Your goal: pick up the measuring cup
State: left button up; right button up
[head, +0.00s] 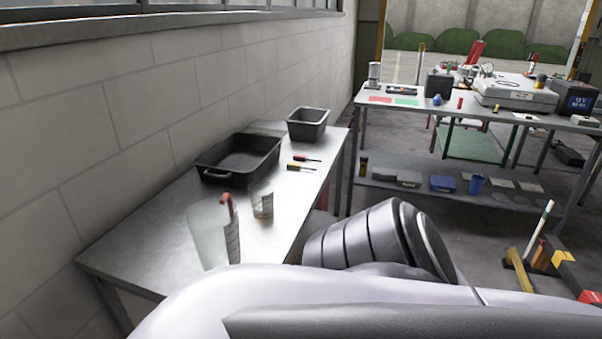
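A tall clear vessel (207,236) with markings on its side stands upright on the near part of the metal bench against the wall. A smaller clear cup (262,206) with brownish markings stands just behind it to the right. I cannot tell for sure which of the two is the measuring cup. A red curved piece shows at the tall vessel's rim; I cannot tell whether it is a handle or something inside. A large pale arm link of mine fills the bottom, with a ribbed grey joint right of the bench. Neither gripper shows.
The metal bench (150,256) also holds a black tray (240,160), a dark bin (308,124) and two screwdrivers (301,167). A cluttered worktable (450,108) stands at the back right. Bare bench lies left of the tall vessel.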

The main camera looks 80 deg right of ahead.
aim_at(262, 201)
jog(key=z, duration=2.2)
jog(key=i+l+u, duration=0.1)
jog(key=u, duration=0.3)
jog(key=l+u, duration=0.25)
jog(key=u, duration=0.15)
jog(key=i+l+u, duration=0.2)
jog(key=l, duration=0.15)
jog(key=l+u, duration=0.2)
jog(key=l, duration=0.2)
jog(key=l+u, duration=0.25)
jog(key=l, duration=0.5)
jog(key=l+u, duration=0.1)
jog(key=l, duration=1.5)
jog(key=k, duration=0.05)
